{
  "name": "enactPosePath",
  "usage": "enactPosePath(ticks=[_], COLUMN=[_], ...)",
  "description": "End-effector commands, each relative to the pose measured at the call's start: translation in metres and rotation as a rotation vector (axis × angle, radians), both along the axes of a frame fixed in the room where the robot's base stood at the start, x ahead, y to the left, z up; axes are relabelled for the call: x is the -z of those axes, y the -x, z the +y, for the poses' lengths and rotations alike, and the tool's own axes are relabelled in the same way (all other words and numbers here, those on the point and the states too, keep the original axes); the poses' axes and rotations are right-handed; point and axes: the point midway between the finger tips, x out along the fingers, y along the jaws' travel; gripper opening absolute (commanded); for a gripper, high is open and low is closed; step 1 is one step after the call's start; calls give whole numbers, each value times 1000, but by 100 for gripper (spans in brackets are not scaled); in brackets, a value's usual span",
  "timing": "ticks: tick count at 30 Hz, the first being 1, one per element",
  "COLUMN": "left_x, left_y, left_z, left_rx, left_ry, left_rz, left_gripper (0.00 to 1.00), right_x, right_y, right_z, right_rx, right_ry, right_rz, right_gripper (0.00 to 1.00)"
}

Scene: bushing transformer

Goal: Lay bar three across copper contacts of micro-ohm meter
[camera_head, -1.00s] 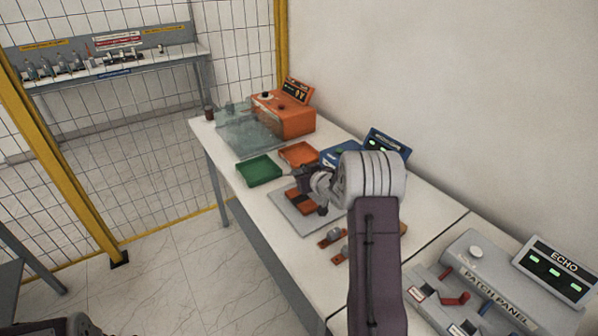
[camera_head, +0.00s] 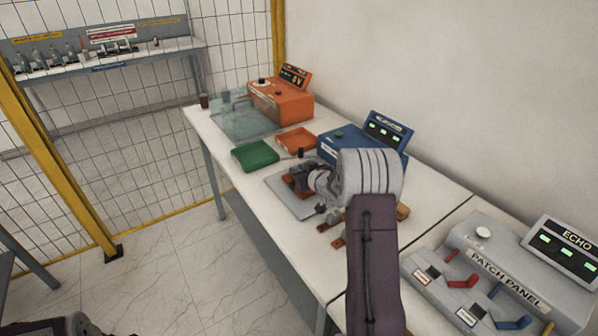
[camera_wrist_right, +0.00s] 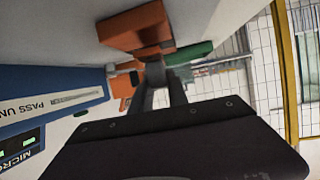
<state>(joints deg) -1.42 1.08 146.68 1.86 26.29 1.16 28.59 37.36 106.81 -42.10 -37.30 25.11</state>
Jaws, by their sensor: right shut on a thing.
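My right gripper (camera_head: 308,176) is shut at the grey plate (camera_head: 287,199) in front of the blue micro-ohm meter (camera_head: 345,140). In the right wrist view its fingers (camera_wrist_right: 157,76) close on a small grey knob, which I take to be bar three's handle. A copper-coloured block (camera_wrist_right: 135,27) is close beside the fingertips there. Brown copper pieces (camera_head: 290,180) show around the gripper in the head view. The wrist and fingers partly hide them, so I cannot tell whether the bar touches the contacts. My left gripper is not in view.
Small copper bars (camera_head: 329,225) with grey knobs lie on the table before the plate. A green tray (camera_head: 255,155), an orange tray (camera_head: 295,140) and an orange device (camera_head: 280,103) stand beyond. The patch panel (camera_head: 505,265) is at the right.

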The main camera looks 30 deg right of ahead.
Motion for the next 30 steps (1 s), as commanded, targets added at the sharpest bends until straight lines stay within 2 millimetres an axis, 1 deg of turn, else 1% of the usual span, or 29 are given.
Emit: enactPosePath(ticks=[17,18,20,21,30], left_x=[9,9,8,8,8], left_y=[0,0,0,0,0], left_z=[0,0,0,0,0], left_rx=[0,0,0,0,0], left_ry=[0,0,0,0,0], left_rz=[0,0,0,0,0], left_gripper=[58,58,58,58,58], right_x=[12,11,11,11,11], right_y=[0,0,0,0,2], right_z=[0,0,0,0,0], right_rx=[0,0,0,0,0], right_ry=[0,0,0,0,0], right_rz=[-1,-1,-1,-1,1], right_gripper=[0,25,42,45,45])
